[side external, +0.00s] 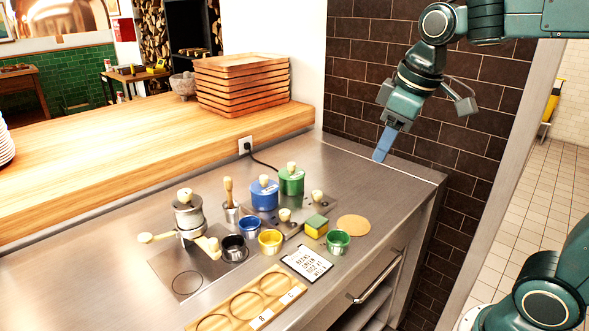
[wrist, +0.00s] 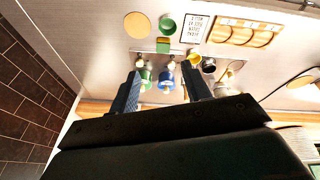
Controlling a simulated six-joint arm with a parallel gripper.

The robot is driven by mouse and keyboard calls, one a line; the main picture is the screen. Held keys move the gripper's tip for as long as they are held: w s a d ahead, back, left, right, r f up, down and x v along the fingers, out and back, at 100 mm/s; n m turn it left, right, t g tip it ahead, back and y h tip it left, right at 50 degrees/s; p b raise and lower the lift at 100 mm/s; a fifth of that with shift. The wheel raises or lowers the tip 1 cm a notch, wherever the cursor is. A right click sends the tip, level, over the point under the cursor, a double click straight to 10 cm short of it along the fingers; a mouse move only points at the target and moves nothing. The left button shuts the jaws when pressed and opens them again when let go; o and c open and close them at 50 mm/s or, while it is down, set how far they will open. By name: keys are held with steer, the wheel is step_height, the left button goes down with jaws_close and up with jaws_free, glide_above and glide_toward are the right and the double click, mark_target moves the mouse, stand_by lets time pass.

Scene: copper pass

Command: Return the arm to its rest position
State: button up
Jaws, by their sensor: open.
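My gripper (side external: 383,146) hangs in the air above the right back part of the steel counter (side external: 350,170), near the dark tiled wall. In the side view its blue fingers point down and hold nothing. In the wrist view the two fingers of my gripper (wrist: 165,82) stand wide apart. The green canister (wrist: 146,76) and the blue canister (wrist: 165,78) show between them, well below and not touched. My arm comes in from the upper right of the side view.
Stacked wooden trays (side external: 243,85) stand on the ledge. The dark tiled wall (side external: 460,150) is close behind my gripper.

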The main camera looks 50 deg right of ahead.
steer(key=s+a+f+m+t, duration=0.1)
steer(key=s+f, duration=0.1)
steer(key=s, duration=0.4)
steer(key=s+a+f+m+t, duration=0.1)
steer(key=s+f+m, duration=0.1)
steer(key=s, duration=0.4)
steer(key=shift+s+f, duration=0.15)
steer(key=shift+f, duration=0.2)
